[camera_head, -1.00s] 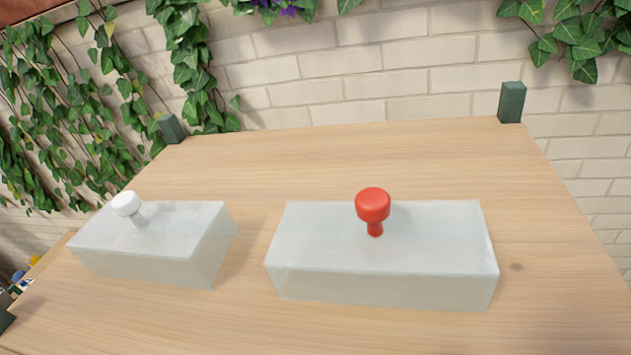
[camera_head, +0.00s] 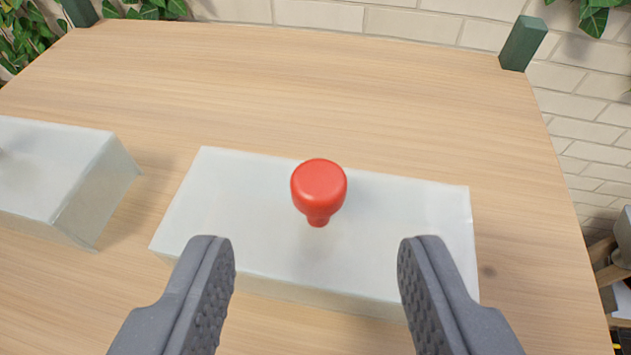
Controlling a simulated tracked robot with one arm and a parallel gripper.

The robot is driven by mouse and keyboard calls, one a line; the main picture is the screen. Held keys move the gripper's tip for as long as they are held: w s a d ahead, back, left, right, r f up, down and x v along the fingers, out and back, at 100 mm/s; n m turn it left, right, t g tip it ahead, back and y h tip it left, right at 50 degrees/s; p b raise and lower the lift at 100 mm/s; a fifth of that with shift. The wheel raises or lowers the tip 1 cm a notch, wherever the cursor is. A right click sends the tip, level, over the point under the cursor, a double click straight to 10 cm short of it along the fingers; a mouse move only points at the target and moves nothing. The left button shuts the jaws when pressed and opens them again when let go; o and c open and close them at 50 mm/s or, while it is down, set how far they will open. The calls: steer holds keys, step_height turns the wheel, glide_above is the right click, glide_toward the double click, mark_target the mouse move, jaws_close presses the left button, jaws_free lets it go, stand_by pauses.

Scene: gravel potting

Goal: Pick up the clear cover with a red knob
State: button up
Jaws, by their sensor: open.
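The clear cover with a red knob (camera_head: 250,205) is a long, frosted, box-shaped cover lying on the wooden table (camera_head: 300,85). Its red knob (camera_head: 319,188) stands up from the middle of its top. My gripper (camera_head: 318,250) is open and empty, with one grey finger on each side of the picture's middle. The fingers overlap the near part of the cover in the view, and the knob appears beyond and between them. I cannot tell how high the fingertips are above the cover.
A second frosted cover (camera_head: 50,175) stands to the left, partly cut off, with a clear gap between the two. Green posts (camera_head: 523,43) stand at the table's far corners, before a brick wall (camera_head: 590,145) with ivy. The table's far half is clear.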

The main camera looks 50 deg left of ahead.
mark_target(317, 197)
steer(key=shift+p+x, duration=0.35)
steer(key=shift+x, duration=3.15)
jaws_close()
